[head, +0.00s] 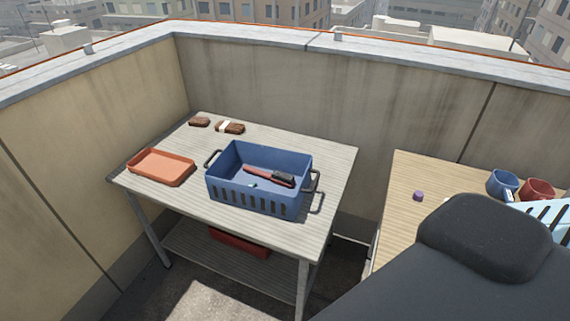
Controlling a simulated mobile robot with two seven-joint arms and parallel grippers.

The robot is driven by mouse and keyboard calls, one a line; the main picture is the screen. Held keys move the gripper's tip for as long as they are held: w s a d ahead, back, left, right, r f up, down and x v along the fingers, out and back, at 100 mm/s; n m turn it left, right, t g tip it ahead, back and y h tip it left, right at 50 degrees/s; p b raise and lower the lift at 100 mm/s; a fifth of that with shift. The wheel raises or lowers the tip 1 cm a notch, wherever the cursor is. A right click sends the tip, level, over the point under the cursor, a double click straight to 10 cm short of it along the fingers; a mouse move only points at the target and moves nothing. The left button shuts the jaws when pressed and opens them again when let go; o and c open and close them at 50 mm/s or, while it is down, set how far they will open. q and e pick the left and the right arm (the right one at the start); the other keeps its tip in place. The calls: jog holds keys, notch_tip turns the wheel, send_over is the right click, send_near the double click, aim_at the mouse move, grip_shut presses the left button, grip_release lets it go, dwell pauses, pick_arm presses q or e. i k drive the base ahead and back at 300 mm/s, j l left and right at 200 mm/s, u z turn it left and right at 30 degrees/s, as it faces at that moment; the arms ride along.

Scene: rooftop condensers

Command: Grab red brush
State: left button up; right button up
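A brush with a red handle (257,174) and a dark head (283,178) lies inside the blue crate (253,200) on the left table. The handle points left and the dark head is toward the crate's right side. The crate has slotted walls and a dark handle at each end. Neither of my grippers shows in the head view.
The table (200,219) also holds an orange tray (160,167) and two brown objects (199,122) (230,127). A red object (240,243) is on its lower shelf. A second table (403,217) at right has a purple object (417,196), a blue mug (502,183) and a red mug (537,190). Walls stand behind.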

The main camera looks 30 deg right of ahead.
aim_at(277, 177)
jog(key=i+j+z, duration=0.15)
jog(key=i+z, duration=0.3)
jog(key=i+j+z, duration=0.2)
jog(key=z, duration=0.3)
jog(key=i+j+z, duration=0.2)
jog(key=j+z, duration=0.25)
jog(key=i+j+z, duration=0.2)
jog(key=j+z, duration=0.15)
jog(key=z, duration=0.15)
